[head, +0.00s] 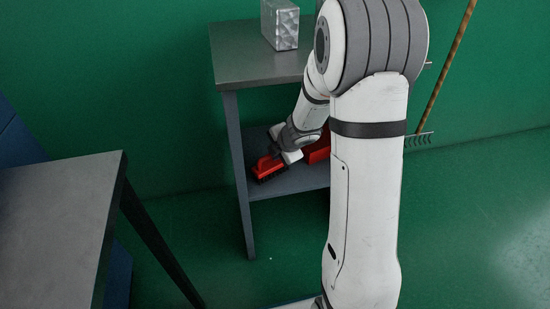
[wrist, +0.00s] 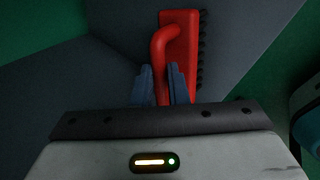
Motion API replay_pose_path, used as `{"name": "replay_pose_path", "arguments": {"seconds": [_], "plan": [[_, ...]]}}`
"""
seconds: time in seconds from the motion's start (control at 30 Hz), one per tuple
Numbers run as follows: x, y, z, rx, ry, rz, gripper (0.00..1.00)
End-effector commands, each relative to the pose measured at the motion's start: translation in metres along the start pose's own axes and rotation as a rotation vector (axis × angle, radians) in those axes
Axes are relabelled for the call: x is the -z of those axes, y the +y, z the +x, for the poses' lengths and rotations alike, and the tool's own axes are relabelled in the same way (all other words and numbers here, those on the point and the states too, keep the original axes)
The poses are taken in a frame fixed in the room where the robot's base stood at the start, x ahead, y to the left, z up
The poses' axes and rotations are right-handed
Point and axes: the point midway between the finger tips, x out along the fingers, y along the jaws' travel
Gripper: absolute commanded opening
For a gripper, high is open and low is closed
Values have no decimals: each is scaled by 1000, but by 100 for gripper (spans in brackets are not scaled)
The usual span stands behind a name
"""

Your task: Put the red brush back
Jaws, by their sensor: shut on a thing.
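The red brush (head: 267,167) is at the left part of the lower shelf (head: 290,184) of the grey table, with its dark bristles facing down. My gripper (head: 279,156) reaches in under the table top and is shut on the brush's handle. In the wrist view the two blue-grey fingertips of my gripper (wrist: 162,84) stand on either side of the curved red handle of the brush (wrist: 180,45). The bristles show along the right side there. I cannot tell whether the brush touches the shelf.
Another red object (head: 318,152) is on the lower shelf, partly hidden by my arm. A shiny metal box (head: 280,25) stands on the table top (head: 232,68) above. A second grey table (head: 60,215) is at the left. A rake (head: 440,80) leans against the green wall.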

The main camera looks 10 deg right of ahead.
Motion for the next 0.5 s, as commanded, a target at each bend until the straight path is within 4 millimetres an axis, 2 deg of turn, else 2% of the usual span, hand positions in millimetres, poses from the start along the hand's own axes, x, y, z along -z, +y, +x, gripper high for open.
{"name": "replay_pose_path", "arguments": {"seconds": [0.37, 0.4, 0.5], "plan": [[0, -2, 3, -1, 0, -1, 0], [0, -1, 2, -1, 0, -1, 16], [1, -1, 2, -1, 1, -2, 24]]}}
